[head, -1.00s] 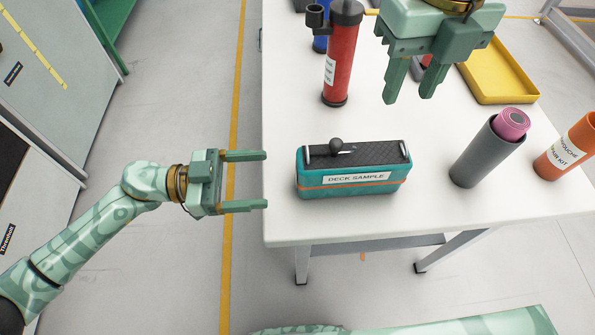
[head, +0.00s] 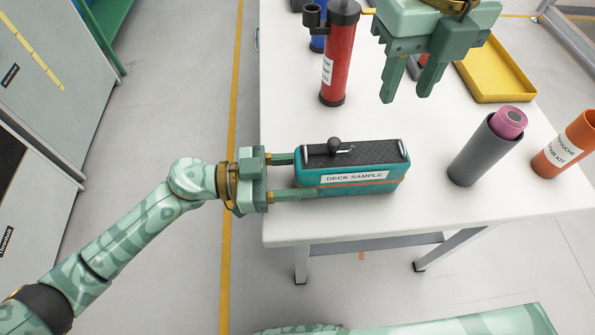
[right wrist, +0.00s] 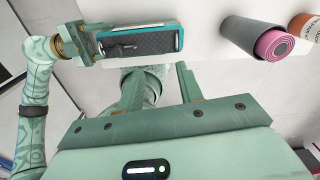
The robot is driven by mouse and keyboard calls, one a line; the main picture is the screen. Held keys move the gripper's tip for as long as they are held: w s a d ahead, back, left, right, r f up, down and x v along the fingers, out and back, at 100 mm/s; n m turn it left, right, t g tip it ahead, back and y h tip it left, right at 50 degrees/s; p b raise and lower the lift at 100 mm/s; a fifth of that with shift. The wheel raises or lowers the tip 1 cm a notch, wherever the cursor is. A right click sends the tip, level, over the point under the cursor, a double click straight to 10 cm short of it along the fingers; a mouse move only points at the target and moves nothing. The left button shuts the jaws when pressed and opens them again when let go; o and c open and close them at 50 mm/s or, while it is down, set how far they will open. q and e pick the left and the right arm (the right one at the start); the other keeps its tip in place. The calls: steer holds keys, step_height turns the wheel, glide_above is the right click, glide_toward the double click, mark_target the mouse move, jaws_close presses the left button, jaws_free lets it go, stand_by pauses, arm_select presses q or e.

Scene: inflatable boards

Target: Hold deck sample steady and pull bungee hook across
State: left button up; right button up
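The deck sample (head: 353,183) is a teal block with a dark textured top, an orange stripe and a white label. It lies near the front left edge of the white table. The bungee hook (head: 335,145), with a black ball end, sits on its top toward the left. My left gripper (head: 296,177) is open, its fingers at the block's left end, one on the far side and one on the near side; contact is unclear. My right gripper (head: 408,90) is open and empty above the table, behind and right of the block. The block also shows in the right wrist view (right wrist: 181,38).
A red pump cylinder (head: 338,65) stands behind the block. A grey tube with a pink roll (head: 484,148) and an orange tube (head: 568,150) stand to the right. A yellow tray (head: 497,72) lies at the back right. The white table (head: 430,215) is clear around the block.

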steer(key=shift+s+a+f, duration=0.1)
steer(key=shift+a+f, duration=0.05)
steer(key=shift+f, duration=0.1)
steer(key=c, duration=0.7)
steer(key=shift+g+y, duration=0.4)
steer(key=shift+g, duration=0.3)
steer(key=a, duration=0.3)
steer(key=s+a+f, duration=0.1)
steer(key=shift+a, duration=0.3)
jaws_close()
steer(key=m+g+y, duration=0.1)
steer(key=m+y, duration=0.1)
steer(key=m, duration=0.9)
glide_above(318, 170)
steer(key=f, duration=0.5)
steer(key=w+f, duration=0.1)
steer(key=f, duration=0.2)
steer(key=shift+d, duration=0.4)
steer(key=shift+w+d, duration=0.2)
steer(key=shift+d, duration=0.05)
